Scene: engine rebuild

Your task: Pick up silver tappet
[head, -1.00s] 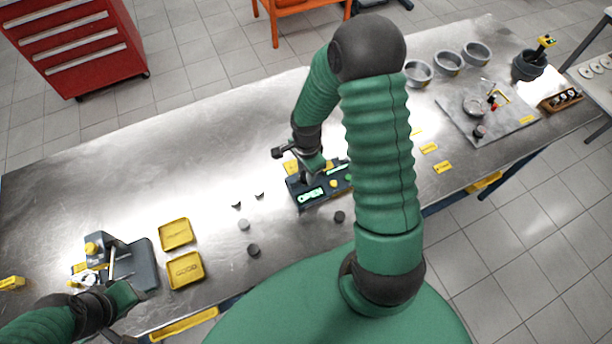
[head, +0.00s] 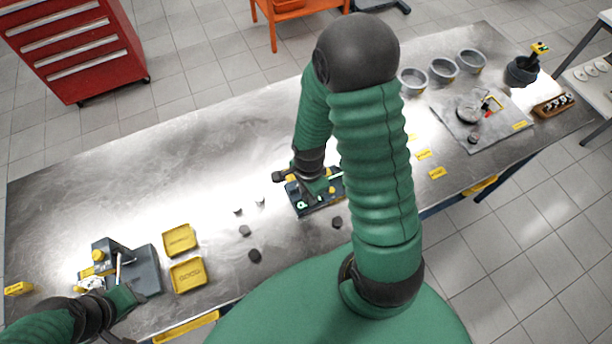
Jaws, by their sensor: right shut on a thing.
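Small tappets lie on the steel bench. Two bright silver ones (head: 261,201) (head: 238,211) are left of the dark device (head: 318,206); darker grey ones (head: 244,231) (head: 254,256) are nearer me, and another (head: 337,222) is in front of the device. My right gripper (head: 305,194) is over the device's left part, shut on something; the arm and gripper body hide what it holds. It is apart from the loose tappets. My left gripper (head: 132,297) is at the lower left beside a grey fixture (head: 145,270); its jaws are not clear.
Two yellow trays (head: 180,240) (head: 188,275) stand left of the tappets. The bench's back left is clear. My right arm hides the bench's middle.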

